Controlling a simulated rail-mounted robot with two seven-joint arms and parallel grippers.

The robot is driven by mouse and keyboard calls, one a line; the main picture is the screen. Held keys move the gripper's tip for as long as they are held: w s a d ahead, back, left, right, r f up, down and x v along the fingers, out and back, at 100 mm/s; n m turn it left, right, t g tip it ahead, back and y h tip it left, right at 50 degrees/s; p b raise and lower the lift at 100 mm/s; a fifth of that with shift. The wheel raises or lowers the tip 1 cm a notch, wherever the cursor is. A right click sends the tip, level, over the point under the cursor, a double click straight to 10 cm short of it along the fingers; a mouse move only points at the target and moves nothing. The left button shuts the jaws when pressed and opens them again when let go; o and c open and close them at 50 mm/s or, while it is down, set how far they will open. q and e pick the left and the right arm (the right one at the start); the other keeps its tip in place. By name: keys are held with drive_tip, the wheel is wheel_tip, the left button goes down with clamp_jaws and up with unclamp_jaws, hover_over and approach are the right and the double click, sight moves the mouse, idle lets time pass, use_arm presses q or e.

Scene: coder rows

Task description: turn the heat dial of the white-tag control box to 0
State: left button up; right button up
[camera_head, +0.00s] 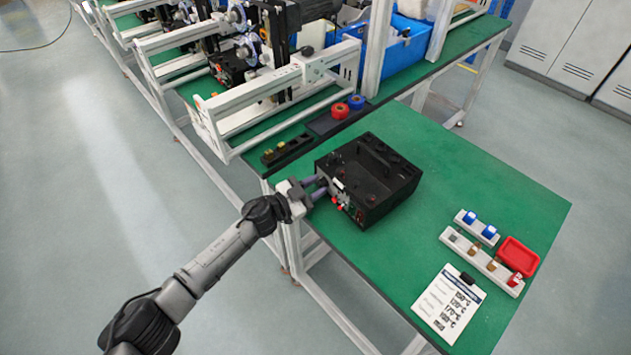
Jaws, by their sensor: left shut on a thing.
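A black control box (383,190) with a handle on top stands on the green table. Its front panel, facing left, carries small red and light-coloured parts and a white tag (339,184). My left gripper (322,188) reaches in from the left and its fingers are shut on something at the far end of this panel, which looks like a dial. The fingers hide the dial, so its setting cannot be read. My right gripper is not in view.
A clipboard (449,303), a red tray (517,256) and white racks with small coloured parts (481,261) lie at the right. A dark strip (287,149) and red and blue rings (340,111) lie behind the box. White machine frames stand at the back left. The table's middle is clear.

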use_arm(q)
drive_tip(key=n+p, duration=0.3)
drive_tip(key=shift+r, duration=0.15)
drive_tip(key=shift+n+p, duration=0.6)
drive_tip(key=shift+n, duration=0.5)
drive_tip(key=shift+f, duration=0.2)
drive_tip(key=o, duration=0.9)
drive_tip(key=shift+o, duration=0.2)
drive_tip(key=p+v, duration=0.3)
drive_tip(key=v, duration=1)
drive_tip(key=shift+s+a, duration=0.3)
drive_tip(key=shift+s, duration=0.05)
